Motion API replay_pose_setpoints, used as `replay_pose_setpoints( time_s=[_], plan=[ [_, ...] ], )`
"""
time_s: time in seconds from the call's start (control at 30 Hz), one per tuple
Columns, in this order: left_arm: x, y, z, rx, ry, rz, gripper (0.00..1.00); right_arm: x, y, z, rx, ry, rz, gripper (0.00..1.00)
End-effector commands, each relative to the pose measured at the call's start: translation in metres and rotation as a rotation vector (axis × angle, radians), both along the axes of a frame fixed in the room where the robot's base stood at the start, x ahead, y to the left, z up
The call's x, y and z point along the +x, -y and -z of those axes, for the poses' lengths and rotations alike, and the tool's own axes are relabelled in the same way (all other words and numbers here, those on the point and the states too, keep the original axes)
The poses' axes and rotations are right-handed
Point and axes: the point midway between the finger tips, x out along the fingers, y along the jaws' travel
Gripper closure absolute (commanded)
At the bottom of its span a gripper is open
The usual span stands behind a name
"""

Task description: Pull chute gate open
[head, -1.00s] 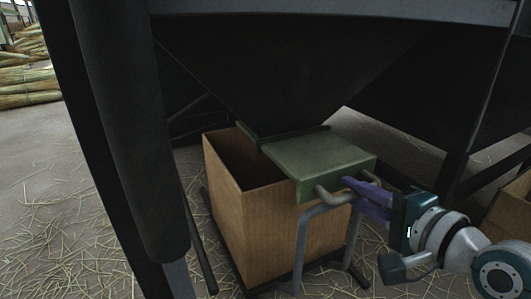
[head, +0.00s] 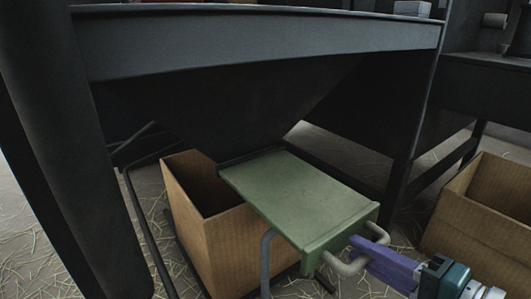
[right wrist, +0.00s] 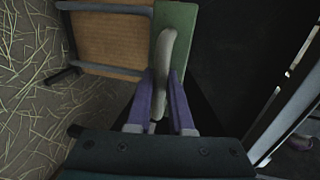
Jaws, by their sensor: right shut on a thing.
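The chute gate is a flat green plate (head: 300,197) under the dark hopper (head: 235,110). It sticks well out from the hopper's mouth toward the lower right. A grey bent handle (head: 345,267) is fixed to its front edge. My right gripper (head: 362,250) has purple fingers and is shut on this handle. In the right wrist view the handle (right wrist: 163,60) stands between the two fingers (right wrist: 161,95), with the green plate edge (right wrist: 178,22) beyond. My left gripper is not in view.
An open cardboard box (head: 225,245) stands under the chute, partly covered by the plate. Another cardboard box (head: 485,215) stands at the right. Dark frame legs (head: 408,145) flank the hopper. Straw litters the floor (head: 35,240).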

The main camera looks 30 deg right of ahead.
Motion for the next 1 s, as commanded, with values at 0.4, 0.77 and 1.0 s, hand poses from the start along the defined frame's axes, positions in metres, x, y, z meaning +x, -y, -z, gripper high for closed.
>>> replay_pose_setpoints(
  time_s=[0.4,0.77,1.0],
  plan=[
    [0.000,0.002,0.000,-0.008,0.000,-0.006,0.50,0.001,0.000,-0.001,0.000,0.004,0.000,0.50],
    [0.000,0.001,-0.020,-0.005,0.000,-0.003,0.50,-0.033,0.002,-0.011,-0.001,-0.004,-0.001,0.50],
    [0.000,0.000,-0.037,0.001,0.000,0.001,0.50,-0.078,0.006,-0.020,-0.001,0.000,0.000,0.50]
  ],
)
